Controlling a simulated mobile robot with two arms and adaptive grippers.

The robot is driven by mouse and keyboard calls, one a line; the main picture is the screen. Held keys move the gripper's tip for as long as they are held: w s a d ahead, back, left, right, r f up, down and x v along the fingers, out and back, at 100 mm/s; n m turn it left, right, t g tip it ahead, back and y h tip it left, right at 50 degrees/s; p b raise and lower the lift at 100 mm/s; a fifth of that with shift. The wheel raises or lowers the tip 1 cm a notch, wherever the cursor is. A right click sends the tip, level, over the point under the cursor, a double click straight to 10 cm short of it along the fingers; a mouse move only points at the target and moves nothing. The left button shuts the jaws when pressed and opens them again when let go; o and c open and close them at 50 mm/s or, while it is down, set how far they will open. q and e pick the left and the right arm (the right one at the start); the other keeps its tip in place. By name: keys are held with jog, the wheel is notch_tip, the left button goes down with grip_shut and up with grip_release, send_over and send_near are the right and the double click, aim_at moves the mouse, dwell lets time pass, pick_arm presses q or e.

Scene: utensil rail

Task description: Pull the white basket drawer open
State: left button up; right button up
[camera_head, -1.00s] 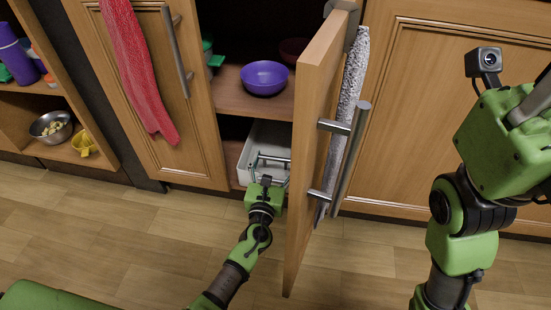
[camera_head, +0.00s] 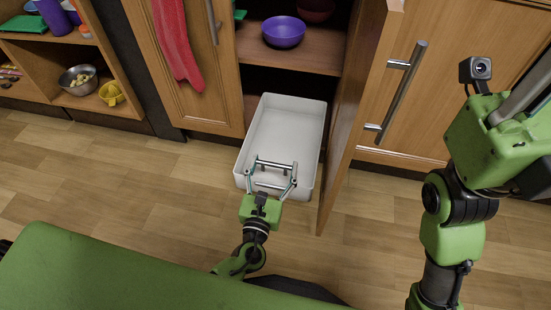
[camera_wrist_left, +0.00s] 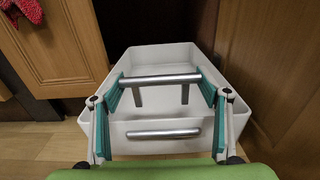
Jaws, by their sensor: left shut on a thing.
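The white basket drawer (camera_head: 285,130) extends well out of the cabinet's lower opening, over the floor. It is empty. It also fills the middle of the left wrist view (camera_wrist_left: 75,66). My left gripper (camera_head: 273,171) is at its front, shut on the metal bar handle (camera_head: 275,164). In the left wrist view the teal finger pads stand at the two ends of the handle (camera_wrist_left: 160,79). A second metal bar (camera_wrist_left: 163,132) shows lower at the drawer's front. My right arm is raised at the right; its fingers cannot be made out.
An open wooden cabinet door (camera_head: 350,120) stands close to the drawer's right side. A purple bowl (camera_head: 284,31) sits on the shelf above. A red towel (camera_head: 178,45) hangs on the left door. Open floor (camera_head: 140,185) lies to the left.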

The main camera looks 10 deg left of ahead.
dwell(0.3)
pick_arm(q)
jog(key=o, duration=1.6)
jog(key=shift+r, duration=0.1)
notch_tip(320, 180, up, 10)
jog(key=shift+f, duration=0.1)
jog(key=shift+s, duration=0.1)
